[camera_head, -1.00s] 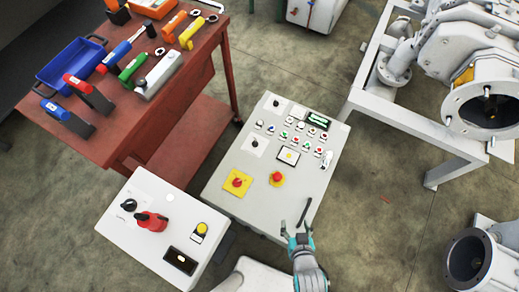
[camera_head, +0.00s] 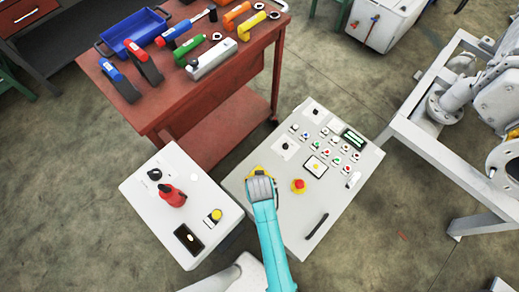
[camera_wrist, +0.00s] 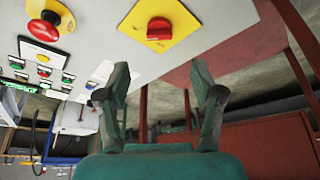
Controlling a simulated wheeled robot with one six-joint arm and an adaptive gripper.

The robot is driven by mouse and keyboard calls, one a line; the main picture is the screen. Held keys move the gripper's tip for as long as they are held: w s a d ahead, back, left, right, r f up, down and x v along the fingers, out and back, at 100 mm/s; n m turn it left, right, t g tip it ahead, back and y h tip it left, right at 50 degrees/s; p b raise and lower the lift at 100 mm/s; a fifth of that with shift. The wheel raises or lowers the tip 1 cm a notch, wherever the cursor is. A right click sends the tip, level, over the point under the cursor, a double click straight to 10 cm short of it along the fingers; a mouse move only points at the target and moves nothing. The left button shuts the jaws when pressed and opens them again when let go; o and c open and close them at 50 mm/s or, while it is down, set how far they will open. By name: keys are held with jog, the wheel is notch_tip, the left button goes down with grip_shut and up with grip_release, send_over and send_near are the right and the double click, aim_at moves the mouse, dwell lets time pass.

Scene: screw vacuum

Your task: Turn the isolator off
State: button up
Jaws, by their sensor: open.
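A red rotary knob on a square yellow plate, which looks like the isolator (camera_wrist: 158,29), shows at the top of the wrist view on the pale control panel (camera_head: 272,215). In the head view my arm mostly covers it, with only a bit of yellow plate showing. My gripper (camera_wrist: 160,85) is open and empty. In the wrist view the knob lies beyond and above the gap between the fingertips, apart from them. In the head view the fingertips are hidden behind my wrist. The knob's exact setting is hard to read.
A red emergency button (camera_head: 298,185) sits just right of my gripper, with a black handle (camera_head: 317,225) below it. A second pale box (camera_head: 150,215) at left carries a red handle (camera_head: 172,196). A red tool cart (camera_head: 185,108) stands behind.

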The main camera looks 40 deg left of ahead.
jog(key=x, duration=1)
